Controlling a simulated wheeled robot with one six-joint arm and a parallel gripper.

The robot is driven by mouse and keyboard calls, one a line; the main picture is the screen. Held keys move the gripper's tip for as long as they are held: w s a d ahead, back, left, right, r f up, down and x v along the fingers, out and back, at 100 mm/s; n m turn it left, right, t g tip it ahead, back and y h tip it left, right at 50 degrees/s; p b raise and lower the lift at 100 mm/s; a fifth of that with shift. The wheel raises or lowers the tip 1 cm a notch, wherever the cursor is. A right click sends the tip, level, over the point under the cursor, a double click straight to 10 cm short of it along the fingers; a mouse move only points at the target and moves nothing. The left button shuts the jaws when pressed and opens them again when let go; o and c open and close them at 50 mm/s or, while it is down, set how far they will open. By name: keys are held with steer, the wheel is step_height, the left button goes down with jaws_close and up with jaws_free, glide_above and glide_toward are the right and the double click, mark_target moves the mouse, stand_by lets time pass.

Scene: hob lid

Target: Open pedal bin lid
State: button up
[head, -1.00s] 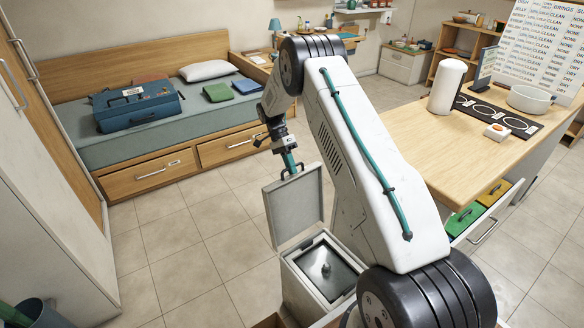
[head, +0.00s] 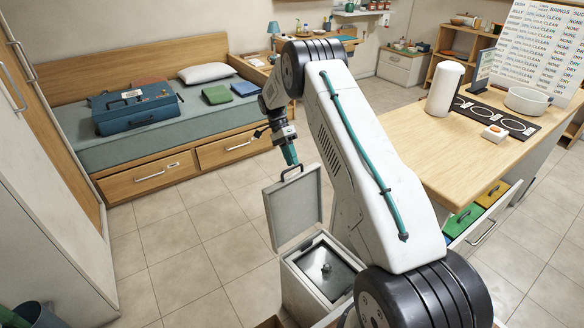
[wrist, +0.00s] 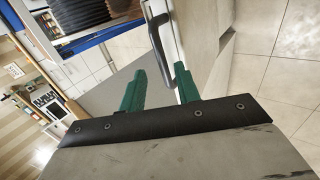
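The bin (head: 308,285) is a light grey box at the lower middle of the head view. Its grey lid (head: 292,208) stands nearly upright, hinged open on the bin's left side. A dark handle (head: 291,171) sits at the lid's top edge. Under the lid, a dark recessed panel with a small knob (head: 326,268) shows in the opening. My gripper (head: 290,155) is just above the handle. In the wrist view, the two green fingers of my gripper (wrist: 160,75) are apart, and the black handle (wrist: 160,50) is close to their tips, not clamped. The pedal is hidden.
A wooden counter (head: 440,140) stands to the right, with an open drawer (head: 482,222) holding green and yellow items below it. A bed with a blue case (head: 137,108) is at the back left. The tiled floor (head: 185,240) left of the bin is clear.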

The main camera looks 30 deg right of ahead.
steer(key=shift+v, duration=2.1)
steer(key=shift+a, duration=0.15)
